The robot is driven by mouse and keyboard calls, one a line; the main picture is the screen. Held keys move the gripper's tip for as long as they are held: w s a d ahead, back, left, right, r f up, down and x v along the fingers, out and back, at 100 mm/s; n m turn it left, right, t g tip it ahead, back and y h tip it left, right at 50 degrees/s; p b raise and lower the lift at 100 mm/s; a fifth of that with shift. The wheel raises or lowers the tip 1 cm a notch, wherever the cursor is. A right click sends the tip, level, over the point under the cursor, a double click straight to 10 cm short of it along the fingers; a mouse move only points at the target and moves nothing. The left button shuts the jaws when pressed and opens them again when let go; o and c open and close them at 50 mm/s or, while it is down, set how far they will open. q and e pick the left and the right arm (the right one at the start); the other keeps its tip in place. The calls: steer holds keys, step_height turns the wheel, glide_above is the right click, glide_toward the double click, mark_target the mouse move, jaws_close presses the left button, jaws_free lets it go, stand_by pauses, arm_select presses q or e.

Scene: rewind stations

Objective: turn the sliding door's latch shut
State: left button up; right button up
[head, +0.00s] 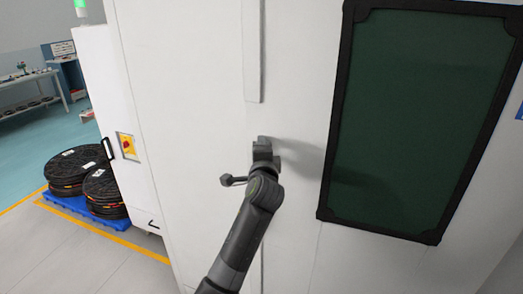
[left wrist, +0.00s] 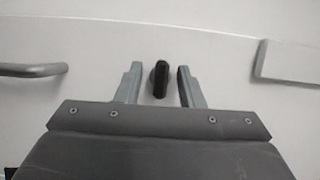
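The latch (left wrist: 160,79) shows in the left wrist view as a small black knob on the white door face, its long side up and down in that picture. My left gripper (left wrist: 156,84) is open, with one grey finger on each side of the latch and a gap on both sides. Whether the fingertips reach the panel is unclear. In the head view my left gripper (head: 264,146) is against the white front and hides the latch. The sliding door (head: 300,60) is white with a dark green window (head: 420,115) in a black frame. My right gripper is not in view.
A raised white strip (head: 252,50) runs above the gripper. A grey bar handle (left wrist: 35,70) shows at the left of the wrist view. Further left are a yellow-backed red switch (head: 127,146) and black reels (head: 75,170) on a blue pallet (head: 110,221).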

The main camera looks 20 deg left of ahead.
arm_select(q)
steer(key=shift+s, duration=0.1)
steer(key=b+v, duration=0.3)
steer(key=v, duration=0.4)
steer(key=shift+s, duration=0.15)
steer(key=shift+d, duration=0.15)
